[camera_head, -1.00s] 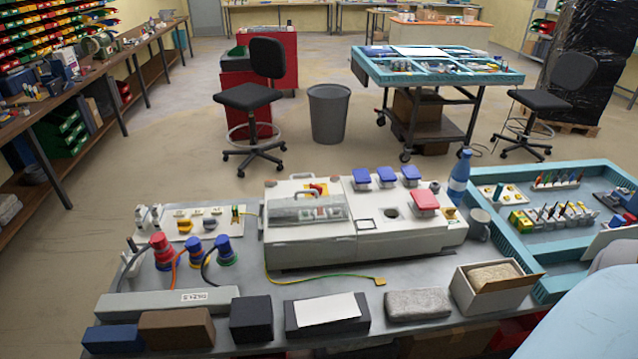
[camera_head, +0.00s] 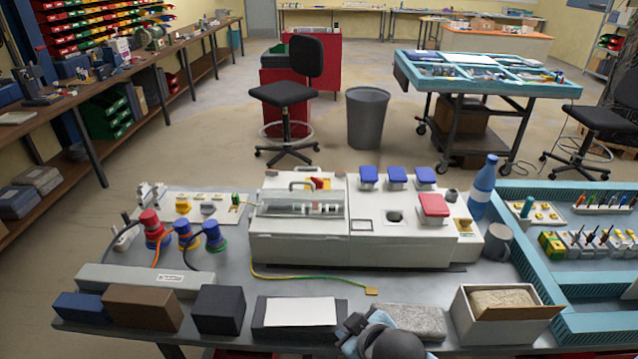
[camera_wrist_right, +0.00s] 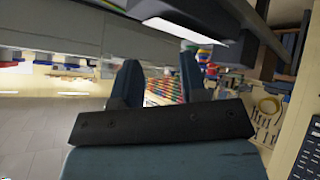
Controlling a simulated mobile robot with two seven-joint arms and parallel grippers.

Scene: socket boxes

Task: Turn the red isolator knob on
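The red isolator knob (camera_head: 321,184) is small in the head view, on a yellow plate at the back left of the grey-white socket box (camera_head: 300,248). A clear cover (camera_head: 300,204) with a handle stands in front of it, and the knob's exact angle is too small to tell. My right gripper shows in the wrist view (camera_wrist_right: 158,78), with two dark blue fingers apart and nothing between them. Part of my right arm rises at the bottom centre of the head view, well in front of the box. My left gripper is not in view.
Blue-lidded sockets (camera_head: 397,178) and a red-lidded socket (camera_head: 433,207) stand on the box's right part. A blue bottle (camera_head: 482,188) and grey mug (camera_head: 497,242) are to its right. A black block (camera_head: 218,309) and open carton (camera_head: 505,312) line the front edge.

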